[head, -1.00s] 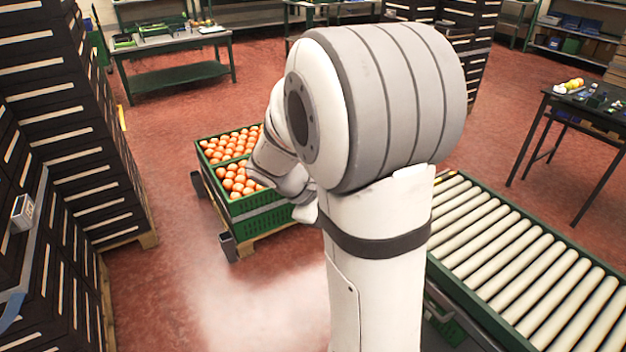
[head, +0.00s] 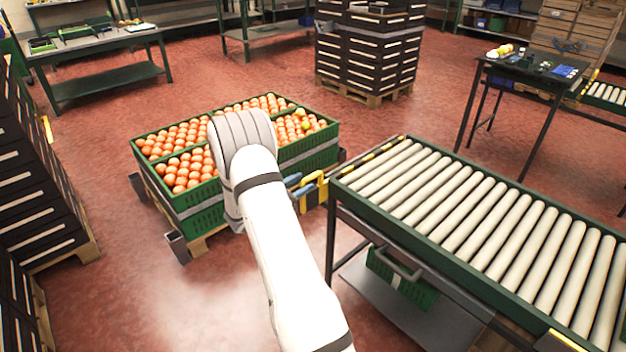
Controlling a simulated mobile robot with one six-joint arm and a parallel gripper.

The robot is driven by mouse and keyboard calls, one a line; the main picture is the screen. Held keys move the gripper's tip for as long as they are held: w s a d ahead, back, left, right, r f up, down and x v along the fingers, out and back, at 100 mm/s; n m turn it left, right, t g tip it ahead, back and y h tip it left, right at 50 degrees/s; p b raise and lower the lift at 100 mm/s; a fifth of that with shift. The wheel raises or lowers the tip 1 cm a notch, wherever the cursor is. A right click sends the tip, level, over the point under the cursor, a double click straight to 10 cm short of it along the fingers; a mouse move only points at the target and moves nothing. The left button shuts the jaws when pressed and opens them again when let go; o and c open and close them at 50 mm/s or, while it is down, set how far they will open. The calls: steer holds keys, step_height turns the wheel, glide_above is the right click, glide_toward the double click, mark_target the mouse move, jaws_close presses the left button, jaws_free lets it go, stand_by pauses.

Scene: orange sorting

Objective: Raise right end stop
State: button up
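The near roller conveyor (head: 385,232) stands at the right. A black-and-yellow striped bar (head: 371,158), which looks like an end stop, lies across its left end, roughly level with the rollers. My gripper (head: 312,188) is small, just left of that end, partly hidden behind my white arm. Blue and yellow parts show there, close to the bar's near corner; I cannot tell whether they touch the conveyor or whether the fingers are open or shut. Another yellow piece (head: 567,341) shows at the conveyor's near right corner, cut by the picture edge.
A green crate (head: 400,278) sits under the conveyor. A dark table (head: 535,68) and a second roller conveyor (head: 608,92) are at the back right. Red floor is free in front.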

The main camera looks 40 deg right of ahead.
steer(key=d, duration=0.5)
steer(key=shift+w+b, duration=0.2)
steer(key=shift+b, duration=0.1)
jaws_close()
steer(key=shift+r, duration=0.2)
